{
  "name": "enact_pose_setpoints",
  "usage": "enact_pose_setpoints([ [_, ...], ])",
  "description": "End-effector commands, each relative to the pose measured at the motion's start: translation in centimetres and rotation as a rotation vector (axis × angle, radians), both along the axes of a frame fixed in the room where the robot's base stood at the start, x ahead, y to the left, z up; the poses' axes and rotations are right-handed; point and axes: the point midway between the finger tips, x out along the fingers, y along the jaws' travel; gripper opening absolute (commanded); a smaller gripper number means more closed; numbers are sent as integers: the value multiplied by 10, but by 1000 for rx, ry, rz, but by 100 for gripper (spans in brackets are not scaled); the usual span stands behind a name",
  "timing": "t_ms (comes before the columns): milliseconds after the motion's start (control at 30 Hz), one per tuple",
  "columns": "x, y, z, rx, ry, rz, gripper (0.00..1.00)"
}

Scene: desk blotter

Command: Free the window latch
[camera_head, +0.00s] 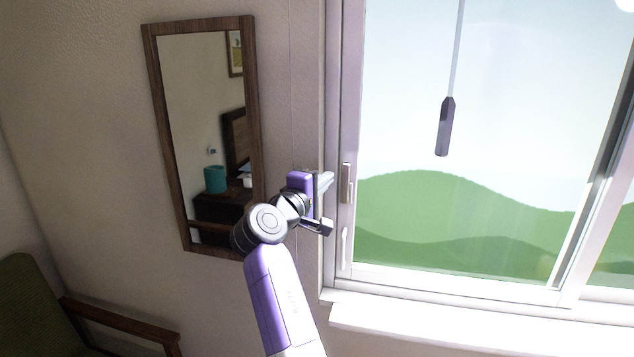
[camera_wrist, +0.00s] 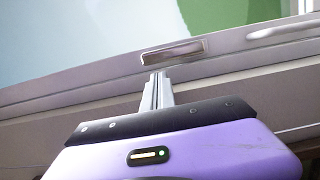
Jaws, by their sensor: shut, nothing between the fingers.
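The window latch (camera_head: 346,183) looks like a small upright grey-brown plate on the left white frame of the window. In the wrist view the latch (camera_wrist: 174,51) is a metal-edged oblong just beyond my fingertips. My gripper (camera_head: 329,180) is shut and empty, beside the frame and just left of the latch. In the wrist view the closed fingers of my gripper (camera_wrist: 157,76) point at the latch's lower edge. I cannot tell whether they touch it. A slim white handle (camera_head: 344,247) sits below the latch on the same frame.
A wood-framed mirror (camera_head: 252,110) hangs on the wall, left of my gripper. A dark wand (camera_head: 445,128) hangs in front of the glass. The white sill (camera_head: 440,335) runs below the window. A green chair with a wooden arm (camera_head: 120,327) stands at lower left.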

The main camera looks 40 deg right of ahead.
Motion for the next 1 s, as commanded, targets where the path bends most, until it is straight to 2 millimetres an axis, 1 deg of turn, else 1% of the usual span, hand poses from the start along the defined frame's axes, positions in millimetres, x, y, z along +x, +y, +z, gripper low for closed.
enact_pose_setpoints([
  [33, 3, -8, 2, 1, 2, -1, 0],
  [100, 7, -16, 1, 1, 0, -1, 0],
  [300, 13, -28, 0, 0, 0, 1, 0],
  [733, 13, -30, -1, 3, -3, 1, 0],
  [1000, 11, -31, 1, 33, -43, -1, 0],
])
